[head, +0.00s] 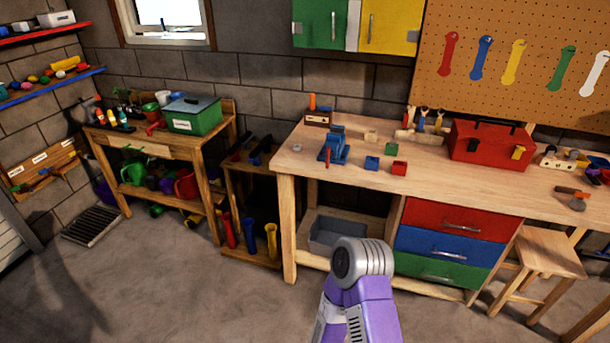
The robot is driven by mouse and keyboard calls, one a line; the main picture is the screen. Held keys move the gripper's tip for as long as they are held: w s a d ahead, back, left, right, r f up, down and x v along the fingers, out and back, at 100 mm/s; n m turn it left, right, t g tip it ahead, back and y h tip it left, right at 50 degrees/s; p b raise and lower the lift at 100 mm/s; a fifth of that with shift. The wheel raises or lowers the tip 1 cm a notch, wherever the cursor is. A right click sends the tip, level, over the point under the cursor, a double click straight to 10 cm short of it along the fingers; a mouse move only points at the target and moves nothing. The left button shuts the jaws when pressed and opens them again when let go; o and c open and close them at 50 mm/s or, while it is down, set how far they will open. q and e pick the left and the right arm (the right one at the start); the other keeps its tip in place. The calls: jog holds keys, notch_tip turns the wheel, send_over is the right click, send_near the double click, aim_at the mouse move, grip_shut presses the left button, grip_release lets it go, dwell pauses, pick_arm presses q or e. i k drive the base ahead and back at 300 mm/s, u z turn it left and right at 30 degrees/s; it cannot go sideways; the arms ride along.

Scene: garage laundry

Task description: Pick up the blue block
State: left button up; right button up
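The blue block (372,163) is a small cube on the wooden workbench (455,190), near its front edge and left of the middle. It sits just left of a red block (399,168), with a small gap between them. A blue vise (334,146) stands to its left. Neither of my grippers shows in the head view. Only a purple and grey part of my own arm rises from the bottom middle, in front of the workbench and well short of the block.
A green block (391,149) and pale wooden blocks (371,136) lie behind the blue block. A red toolbox (490,144) stands to the right. A wooden stool (548,252) is in front of the bench's right part. Floor (215,290) at front left is clear.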

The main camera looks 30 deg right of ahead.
aim_at(372, 163)
jog(key=u, duration=1.3)
jog(key=i, duration=0.2)
jog(key=z, duration=1.05)
jog(key=i, duration=1.6)
jog(key=z, duration=1.05)
